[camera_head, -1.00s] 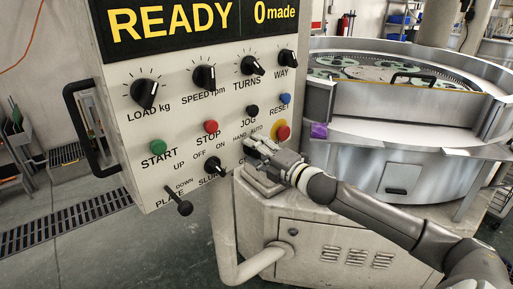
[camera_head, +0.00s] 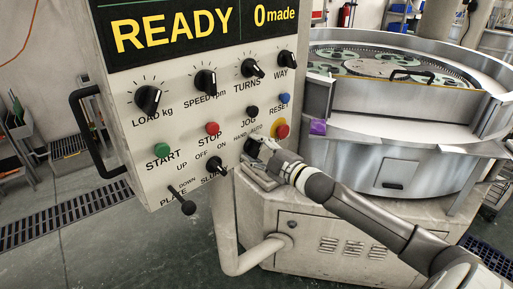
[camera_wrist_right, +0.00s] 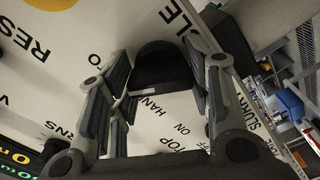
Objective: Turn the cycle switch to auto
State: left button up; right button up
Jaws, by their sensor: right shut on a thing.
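The cycle switch is a black knob (camera_wrist_right: 158,66) on the pale control panel (camera_head: 140,190), at the HAND and AUTO labels. My right gripper (camera_wrist_right: 157,82) has a finger on each side of the knob in the right wrist view and is shut on it. In the head view my right gripper (camera_head: 258,149) is at the panel's lower right and hides most of the switch. Which label the knob points to cannot be told. My left gripper is not in view.
A red button on yellow (camera_head: 282,129) sits just above my right gripper. The slurry knob (camera_head: 216,165) and plate lever (camera_head: 183,204) are to the left. A round lapping machine (camera_head: 390,150) stands behind my right arm.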

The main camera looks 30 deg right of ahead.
dwell(0.4)
jog(key=o, duration=1)
jog(key=shift+s+d+f, duration=0.1)
jog(key=shift+s, duration=0.35)
jog(key=shift+s+d, duration=0.35)
jog(key=shift+s, duration=1.45)
jog(key=shift+s+d, duration=0.3)
jog(key=shift+s, duration=1.55)
jog(key=shift+s+d, duration=0.35)
jog(key=shift+s, duration=1.45)
